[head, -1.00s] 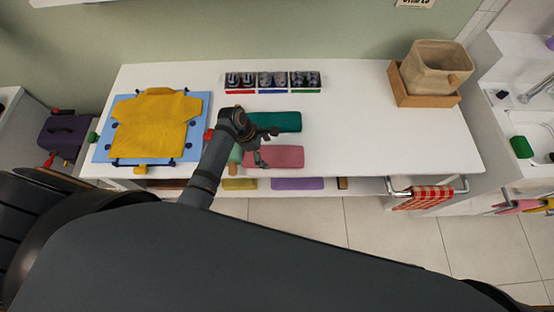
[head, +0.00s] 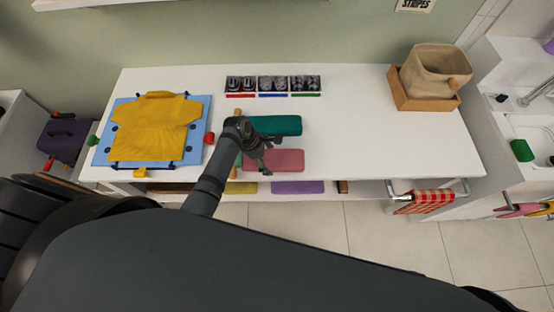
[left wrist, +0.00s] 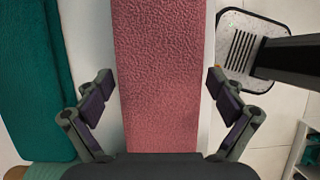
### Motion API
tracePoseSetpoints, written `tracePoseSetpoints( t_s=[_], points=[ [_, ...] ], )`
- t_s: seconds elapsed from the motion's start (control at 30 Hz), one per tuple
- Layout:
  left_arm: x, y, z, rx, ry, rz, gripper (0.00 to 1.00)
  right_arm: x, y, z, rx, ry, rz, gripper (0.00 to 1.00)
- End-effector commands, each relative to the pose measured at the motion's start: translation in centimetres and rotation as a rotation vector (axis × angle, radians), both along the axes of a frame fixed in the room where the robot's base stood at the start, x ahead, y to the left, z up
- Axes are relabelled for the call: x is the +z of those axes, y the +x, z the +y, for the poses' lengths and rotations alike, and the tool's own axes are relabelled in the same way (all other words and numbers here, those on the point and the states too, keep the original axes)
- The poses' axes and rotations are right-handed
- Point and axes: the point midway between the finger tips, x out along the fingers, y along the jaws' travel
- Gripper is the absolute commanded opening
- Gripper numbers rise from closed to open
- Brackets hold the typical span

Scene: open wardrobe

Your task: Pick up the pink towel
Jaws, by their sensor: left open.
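The pink towel (head: 279,160) lies folded flat near the front edge of the white table. In the left wrist view the pink towel (left wrist: 158,70) runs up the middle, between the two spread fingers. My left gripper (head: 263,160) is over the towel's left end in the head view. In the left wrist view my left gripper (left wrist: 160,103) is open, with a finger on each side of the towel and neither closed on it. I cannot tell how high the fingers are above the table. My right gripper is not in view.
A teal towel (head: 275,125) lies just behind the pink one. A yellow shirt (head: 155,130) lies on a blue board (head: 198,148) at left. Small compartments (head: 272,84) stand behind. A wooden box (head: 425,102) with a bag is at right. The table's right middle is clear.

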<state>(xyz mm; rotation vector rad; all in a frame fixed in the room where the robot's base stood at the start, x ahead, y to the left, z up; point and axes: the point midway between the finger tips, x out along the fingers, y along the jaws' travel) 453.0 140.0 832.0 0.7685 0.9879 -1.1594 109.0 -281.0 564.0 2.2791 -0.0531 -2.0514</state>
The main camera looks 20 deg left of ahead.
Motion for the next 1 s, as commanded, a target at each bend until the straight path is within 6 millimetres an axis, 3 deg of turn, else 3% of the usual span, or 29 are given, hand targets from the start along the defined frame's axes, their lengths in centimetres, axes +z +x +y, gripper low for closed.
tracePoseSetpoints(
  t_s=[0.67,0.93,1.0],
  points=[
    [-0.88,0.0,0.0,0.0,0.0,0.0,0.94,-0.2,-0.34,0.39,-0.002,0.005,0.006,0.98],
    [-0.89,-0.01,0.0,0.0,0.0,0.0,0.59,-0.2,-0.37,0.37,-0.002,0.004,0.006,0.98],
    [-0.91,-0.02,0.0,0.0,0.0,0.0,0.59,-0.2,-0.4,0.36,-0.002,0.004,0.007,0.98]
  ],
)
